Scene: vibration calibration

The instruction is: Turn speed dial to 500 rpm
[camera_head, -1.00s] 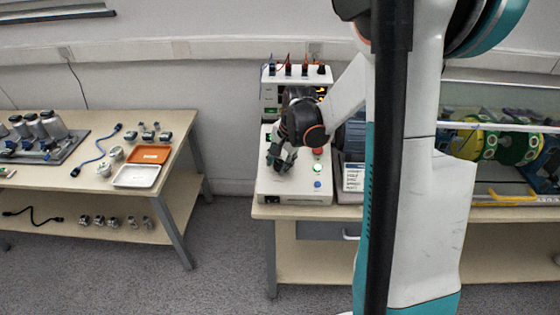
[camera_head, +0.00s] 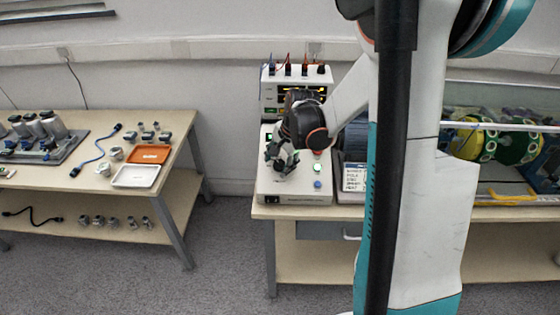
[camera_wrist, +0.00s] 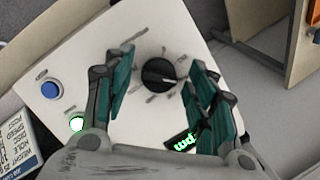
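The speed dial (camera_wrist: 160,74) is a round black knob with a light pointer line on the white control box (camera_wrist: 60,70). Printed marks ring it, too small to read. My gripper (camera_wrist: 162,65) is open over the dial, with one teal-padded finger on each side and gaps showing between pads and knob. A small dark display (camera_wrist: 184,142) with green "rpm" lettering is partly hidden by the right finger, so its number cannot be read. In the head view my gripper (camera_head: 281,163) is low over the box (camera_head: 290,192) and hides the dial.
A blue button (camera_wrist: 51,90) and a green-lit button (camera_wrist: 77,124) sit left of the fingers in the wrist view. An instrument (camera_head: 270,99) with cables stands behind the box. A lettered sign (camera_head: 355,178) stands to its right. The left table (camera_head: 85,185) is apart.

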